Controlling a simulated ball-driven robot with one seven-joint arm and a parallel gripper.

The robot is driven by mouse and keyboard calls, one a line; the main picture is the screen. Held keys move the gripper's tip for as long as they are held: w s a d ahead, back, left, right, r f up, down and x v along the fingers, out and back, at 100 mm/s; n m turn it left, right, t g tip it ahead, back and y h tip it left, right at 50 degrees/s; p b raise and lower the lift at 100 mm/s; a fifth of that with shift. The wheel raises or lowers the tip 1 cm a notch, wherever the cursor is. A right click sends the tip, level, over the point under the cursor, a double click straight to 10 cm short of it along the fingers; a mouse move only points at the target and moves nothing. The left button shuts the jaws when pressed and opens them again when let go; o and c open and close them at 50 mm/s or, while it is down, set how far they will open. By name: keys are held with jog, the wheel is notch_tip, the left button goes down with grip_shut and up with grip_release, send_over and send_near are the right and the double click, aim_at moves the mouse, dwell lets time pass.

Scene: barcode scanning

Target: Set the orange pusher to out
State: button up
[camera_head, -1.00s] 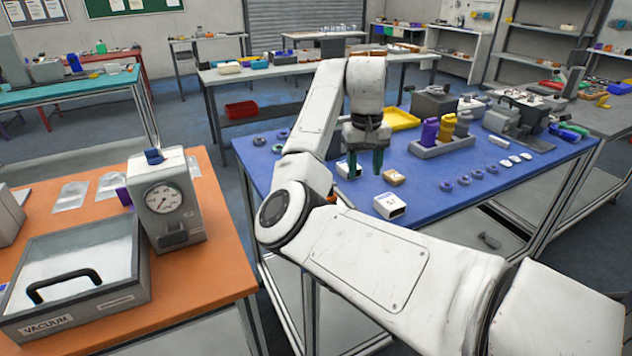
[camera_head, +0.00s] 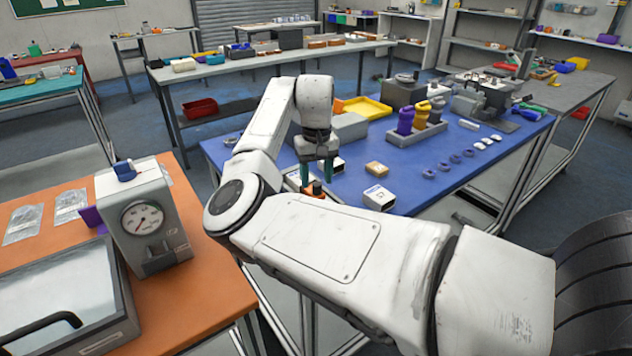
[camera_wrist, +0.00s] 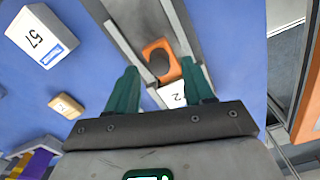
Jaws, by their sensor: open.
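The orange pusher (camera_wrist: 172,55), a block with a dark round knob, sits in a grey channel (camera_wrist: 147,25) on the blue table. In the head view the pusher (camera_head: 315,189) shows small at the table's near left edge, partly hidden by my arm. My gripper (camera_head: 317,176) points down above it, its green fingers apart and empty. In the wrist view the fingers (camera_wrist: 160,72) are spread to either side of the pusher's near end, and a white label marked 2 (camera_wrist: 172,96) lies between them. I cannot tell whether a finger touches the pusher.
A white box marked 57 (camera_wrist: 42,36) and a tan block (camera_wrist: 66,106) stand beside the channel. Purple and yellow bottles (camera_head: 421,116) stand in a grey holder (camera_head: 425,134). A gauge device (camera_head: 147,215) stands on the orange table (camera_head: 205,293). My arm crosses the blue table's near edge.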

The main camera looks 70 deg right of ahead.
jog(key=shift+f, duration=1.15)
jog(key=shift+c, duration=0.4)
grip_shut()
